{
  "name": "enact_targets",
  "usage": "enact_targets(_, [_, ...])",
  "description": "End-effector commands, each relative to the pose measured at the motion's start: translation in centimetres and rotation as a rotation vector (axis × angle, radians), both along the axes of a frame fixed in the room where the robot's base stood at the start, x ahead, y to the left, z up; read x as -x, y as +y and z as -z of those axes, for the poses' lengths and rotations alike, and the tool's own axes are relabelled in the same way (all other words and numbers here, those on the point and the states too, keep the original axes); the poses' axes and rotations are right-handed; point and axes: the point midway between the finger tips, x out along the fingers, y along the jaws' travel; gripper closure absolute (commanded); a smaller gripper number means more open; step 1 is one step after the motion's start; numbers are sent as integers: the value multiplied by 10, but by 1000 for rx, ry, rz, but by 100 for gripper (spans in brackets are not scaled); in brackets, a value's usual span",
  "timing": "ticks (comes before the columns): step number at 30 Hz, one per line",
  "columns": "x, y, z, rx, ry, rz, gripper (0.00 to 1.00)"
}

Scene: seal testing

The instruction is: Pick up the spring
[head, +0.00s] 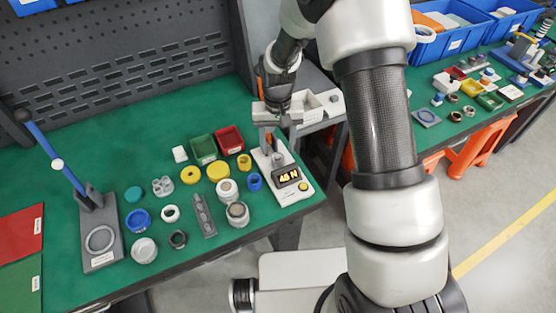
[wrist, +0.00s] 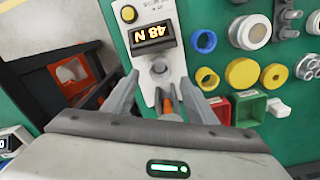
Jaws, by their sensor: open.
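I cannot make out a spring for certain in either view. The tester (head: 297,190) is a pale device with a lit force display, near the right edge of the green bench. A small grey round part (wrist: 158,68) sits on its plate in the wrist view. My gripper (wrist: 163,82) is open, with its two fingers either side of the tester's far end. A narrow orange piece (wrist: 168,106) shows between the fingers; I cannot tell what it is. In the head view my gripper (head: 277,115) is above the tester's post, partly hiding it.
A green bin (head: 204,149) and a red bin (head: 229,140) stand just left of the tester. Several caps, rings and cylinders lie further left. A grey stand with a blue lever (head: 55,160) is at the far left. A second bench with blue bins (head: 455,38) is at right.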

Motion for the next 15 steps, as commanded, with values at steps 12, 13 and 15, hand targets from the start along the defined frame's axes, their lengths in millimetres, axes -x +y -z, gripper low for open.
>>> enact_targets(12, [2, -1, 45, 1, 3, 0, 48])
enact_targets(13, [2, -1, 49, 1, 1, 0, 48])
enact_targets(15, [2, -1, 56, 1, 2, 0, 48])
